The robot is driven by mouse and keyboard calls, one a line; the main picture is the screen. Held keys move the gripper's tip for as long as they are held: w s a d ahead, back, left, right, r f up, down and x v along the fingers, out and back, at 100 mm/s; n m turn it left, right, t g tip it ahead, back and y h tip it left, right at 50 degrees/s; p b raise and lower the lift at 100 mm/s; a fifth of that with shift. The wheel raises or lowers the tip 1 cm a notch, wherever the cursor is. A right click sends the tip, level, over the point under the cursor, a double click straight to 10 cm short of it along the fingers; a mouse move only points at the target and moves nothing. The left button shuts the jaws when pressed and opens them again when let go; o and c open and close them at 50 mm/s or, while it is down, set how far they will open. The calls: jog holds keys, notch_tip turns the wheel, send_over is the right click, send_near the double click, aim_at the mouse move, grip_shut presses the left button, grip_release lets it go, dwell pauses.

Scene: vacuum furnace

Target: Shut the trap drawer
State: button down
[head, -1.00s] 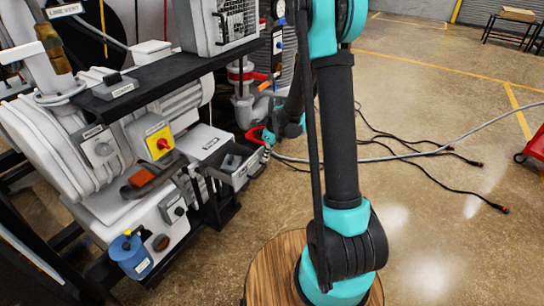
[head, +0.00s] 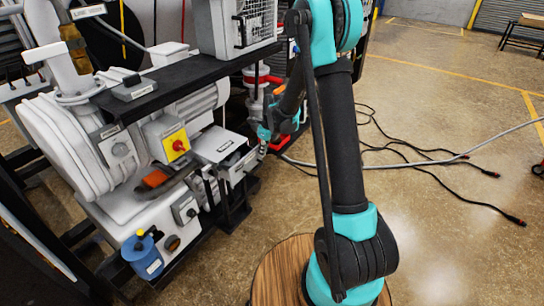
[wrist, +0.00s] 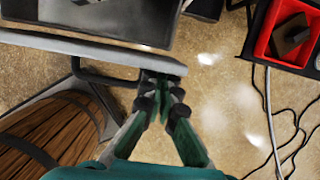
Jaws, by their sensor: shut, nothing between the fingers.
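The trap drawer (head: 243,166) is a small grey drawer at the right end of the pump unit, below a white box (head: 218,144). In the wrist view its pale front panel (wrist: 60,46) runs across the upper left, with a dark interior (wrist: 115,18) behind it, so it stands at least partly open. A black bar handle (wrist: 100,78) is on the front. My gripper (wrist: 160,82) is shut and empty, with its tips at the right end of the front panel. They look in contact or very near; I cannot tell which. In the head view the gripper (head: 264,146) is small and partly hidden.
A red switch on a yellow plate (head: 176,144), an orange-red handle (head: 156,178) and a blue canister (head: 142,255) are on the pump unit to the left. Cables (head: 400,150) lie on the floor to the right. A red bin (wrist: 262,45) shows in the wrist view.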

jog(key=shift+w+a, duration=1)
jog(key=shift+a, duration=0.25)
jog(key=shift+w+a, duration=0.95)
jog(key=shift+a, duration=0.3)
